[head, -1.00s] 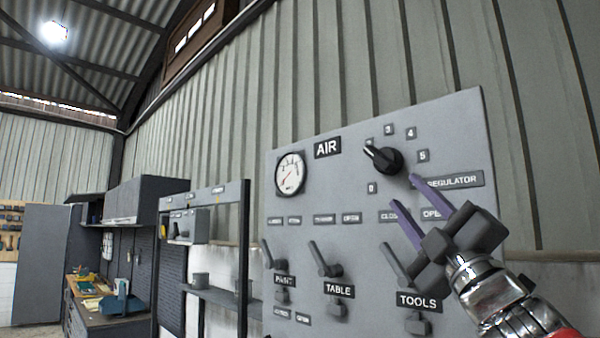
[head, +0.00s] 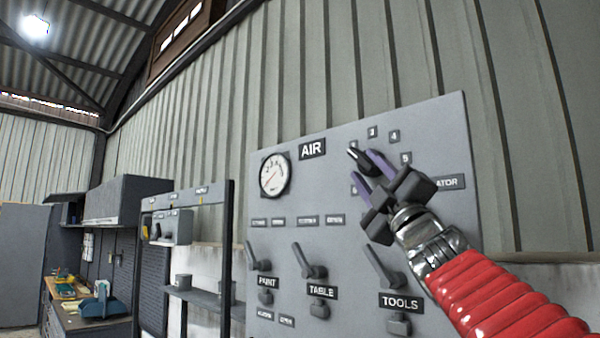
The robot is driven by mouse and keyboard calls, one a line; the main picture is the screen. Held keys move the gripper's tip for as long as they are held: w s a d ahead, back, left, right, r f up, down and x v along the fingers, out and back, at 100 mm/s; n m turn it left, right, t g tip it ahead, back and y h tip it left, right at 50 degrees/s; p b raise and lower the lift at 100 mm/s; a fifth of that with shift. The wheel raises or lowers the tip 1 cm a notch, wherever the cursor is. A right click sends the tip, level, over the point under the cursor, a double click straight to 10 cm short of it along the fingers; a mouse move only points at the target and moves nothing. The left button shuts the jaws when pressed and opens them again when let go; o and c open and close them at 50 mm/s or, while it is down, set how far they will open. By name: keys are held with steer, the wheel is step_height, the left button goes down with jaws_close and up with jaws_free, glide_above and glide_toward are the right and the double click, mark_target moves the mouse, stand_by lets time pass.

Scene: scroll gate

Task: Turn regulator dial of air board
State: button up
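The grey air board (head: 350,235) stands upright on the right, with an AIR label (head: 312,148) at the top. The black regulator dial (head: 360,160) is near its upper right, under the printed numbers. Its pale pointer end points up and left; the rest is partly hidden by my gripper. My gripper (head: 362,162) has two purple fingers held apart, one on each side of the dial in the picture. I cannot tell whether they touch it. A round white gauge (head: 275,175) is at the board's upper left.
Below the dial are levers labelled PAINT (head: 258,257), TABLE (head: 308,262) and TOOLS (head: 384,268). The TOOLS lever is close under my gripper. A dark shelf frame (head: 228,260) and a workbench (head: 100,318) stand to the left. Ribbed wall panels are behind the board.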

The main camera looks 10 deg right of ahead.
mark_target(363, 160)
steer(key=shift+x, duration=1.4)
